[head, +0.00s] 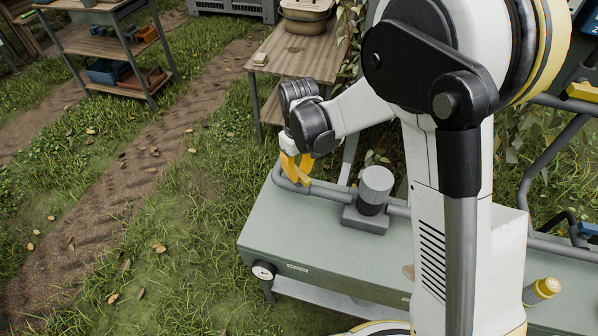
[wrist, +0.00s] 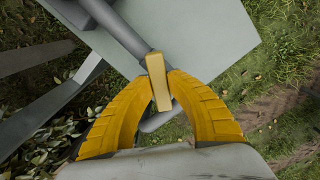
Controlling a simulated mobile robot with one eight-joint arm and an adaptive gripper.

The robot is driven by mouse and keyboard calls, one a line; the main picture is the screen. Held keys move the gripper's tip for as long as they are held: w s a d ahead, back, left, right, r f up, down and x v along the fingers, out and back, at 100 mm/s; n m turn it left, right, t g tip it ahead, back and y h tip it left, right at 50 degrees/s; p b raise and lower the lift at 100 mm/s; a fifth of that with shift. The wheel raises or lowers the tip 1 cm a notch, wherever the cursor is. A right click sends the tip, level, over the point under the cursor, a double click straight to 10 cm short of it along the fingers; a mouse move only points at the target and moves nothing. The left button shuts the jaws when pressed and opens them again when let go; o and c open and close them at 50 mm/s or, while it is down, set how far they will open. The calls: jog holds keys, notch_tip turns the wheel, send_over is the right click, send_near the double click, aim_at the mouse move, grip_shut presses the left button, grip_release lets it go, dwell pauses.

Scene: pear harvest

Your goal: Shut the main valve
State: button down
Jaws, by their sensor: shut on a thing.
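The main valve shows as a short yellow lever (wrist: 158,84) on a grey pipe (wrist: 121,28) in the wrist view. The lever lies at a slant to the pipe's run. My gripper (wrist: 159,76) has its two yellow ribbed fingers closed on either side of the lever. In the head view my gripper (head: 296,172) reaches down to the pipe at the far left end of the grey-green bench (head: 310,235). There the fingers hide most of the lever.
A round gauge (head: 263,271) is on the bench front. A yellow-capped container (head: 541,290) is at the right. A wooden table (head: 300,52) stands behind. Grass on the left is open.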

aim_at(299, 172)
jog(key=m, duration=0.5)
jog(key=shift+m, duration=0.3)
jog(key=m, duration=0.5)
jog(key=shift+m, duration=0.3)
jog(key=c, duration=1.3)
grip_release()
notch_tip(299, 172, up, 12)
